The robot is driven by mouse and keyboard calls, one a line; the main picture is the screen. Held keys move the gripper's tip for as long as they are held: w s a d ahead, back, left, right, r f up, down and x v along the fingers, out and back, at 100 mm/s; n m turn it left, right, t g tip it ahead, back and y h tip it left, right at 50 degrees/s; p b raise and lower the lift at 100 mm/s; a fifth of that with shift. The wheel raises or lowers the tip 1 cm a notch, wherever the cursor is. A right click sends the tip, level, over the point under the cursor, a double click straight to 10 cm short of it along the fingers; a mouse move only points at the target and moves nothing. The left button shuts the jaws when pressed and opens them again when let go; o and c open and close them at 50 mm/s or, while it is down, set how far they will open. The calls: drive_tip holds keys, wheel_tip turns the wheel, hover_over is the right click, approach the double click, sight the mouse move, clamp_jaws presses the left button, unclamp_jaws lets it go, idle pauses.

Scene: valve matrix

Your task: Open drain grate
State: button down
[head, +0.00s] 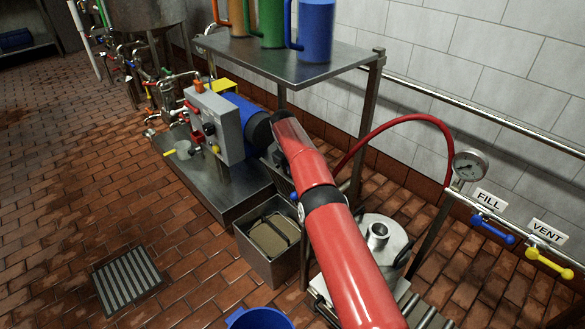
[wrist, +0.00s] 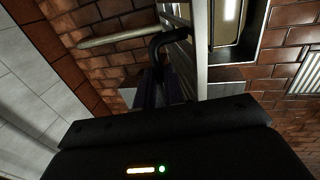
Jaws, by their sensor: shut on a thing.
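The drain grate (head: 127,278) is a slotted grey metal square. It lies flat in the brick floor at the lower left of the head view, and part of a slotted grate (wrist: 305,75) shows at the right edge of the wrist view. My gripper (wrist: 160,90) is shut on a dark rod whose black curved end (wrist: 172,38) shows just beyond the fingers in the wrist view. The gripper is beside the grey bin, well away from the grate. In the head view my red arm mostly hides the gripper and the rod.
A grey metal bin (head: 270,264) with tan items inside stands between the arm and the grate. A blue bucket (head: 258,319) is at the bottom edge. A steel platform (head: 222,193) with a pump and a shelf (head: 285,62) with jugs stand behind. The floor around the grate is clear.

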drive_tip(key=shift+s+d+f, duration=0.15)
drive_tip(key=shift+d+f, duration=0.25)
drive_tip(key=shift+f, duration=0.15)
drive_tip(key=c, duration=1.5)
unclamp_jaws()
drive_tip(key=shift+a+r, duration=0.1)
drive_tip(key=shift+r, duration=0.05)
drive_tip(key=shift+a+r, duration=0.1)
drive_tip(key=shift+r, duration=0.2)
drive_tip(key=shift+v, duration=3.55)
